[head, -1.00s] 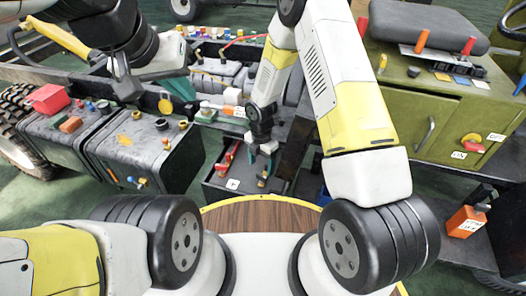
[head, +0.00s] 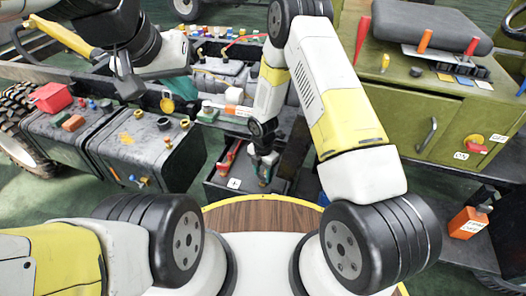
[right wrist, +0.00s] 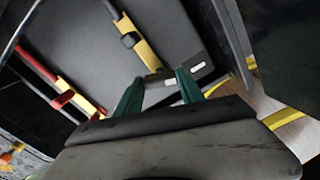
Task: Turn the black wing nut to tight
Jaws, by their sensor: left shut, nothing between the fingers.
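My right gripper (head: 264,178) is over the open dark tray (head: 215,190) in the head view. In the right wrist view its two green fingers (right wrist: 160,90) are apart, with nothing held between them. A small black part (right wrist: 129,40) sits on a yellow bar (right wrist: 145,52) beyond the fingers, not touching them. It may be the black wing nut, but its shape is too unclear to tell. My left gripper (head: 127,88) is shut and empty, above the dark boxes at the left of the head view.
A red and yellow bar (right wrist: 80,97) with a red part lies left of the fingers in the right wrist view. Dark boxes (head: 140,150) stand left of the tray. A green cabinet (head: 415,110) stands right. A wooden top (head: 262,215) lies in front.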

